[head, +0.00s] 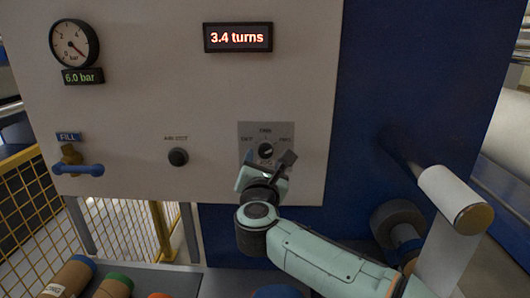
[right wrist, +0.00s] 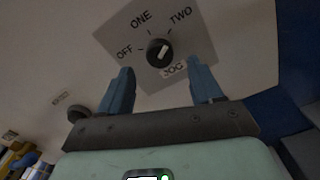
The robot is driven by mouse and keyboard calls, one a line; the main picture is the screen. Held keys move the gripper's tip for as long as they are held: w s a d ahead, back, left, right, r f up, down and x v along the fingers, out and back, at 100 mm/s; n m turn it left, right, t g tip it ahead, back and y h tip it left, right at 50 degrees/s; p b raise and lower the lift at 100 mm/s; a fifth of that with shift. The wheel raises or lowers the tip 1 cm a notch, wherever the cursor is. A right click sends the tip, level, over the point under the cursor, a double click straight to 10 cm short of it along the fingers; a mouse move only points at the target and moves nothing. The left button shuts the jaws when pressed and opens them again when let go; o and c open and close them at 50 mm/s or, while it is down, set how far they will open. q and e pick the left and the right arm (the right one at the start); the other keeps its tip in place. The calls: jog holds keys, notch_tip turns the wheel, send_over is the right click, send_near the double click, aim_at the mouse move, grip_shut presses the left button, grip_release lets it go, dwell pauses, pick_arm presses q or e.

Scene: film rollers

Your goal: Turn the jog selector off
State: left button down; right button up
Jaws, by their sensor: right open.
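The jog selector (head: 265,150) is a round black knob on a grey plate on the pale panel. In the right wrist view the knob (right wrist: 160,52) has a light pointer bar tilted up and right, toward the TWO side. OFF is at its left, ONE above, TWO at upper right, and a JOG label below. My right gripper (head: 268,163) is in front of the plate's lower part. Its two blue fingers (right wrist: 161,72) are open and empty, on either side below the knob, apart from it. My left gripper is not in view.
A black AIR knob (head: 178,157) is left of the selector. A blue-handled FILL valve (head: 78,168), a pressure gauge (head: 74,43) and a "3.4 turns" display (head: 238,37) are on the panel. A white roller (head: 455,198) juts out at right.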

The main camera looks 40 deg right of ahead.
aim_at(265, 154)
jog(key=shift+p+x, duration=0.4)
jog(key=shift+x, duration=1.75)
jog(key=c, duration=1.1)
jog(key=shift+o, duration=0.2)
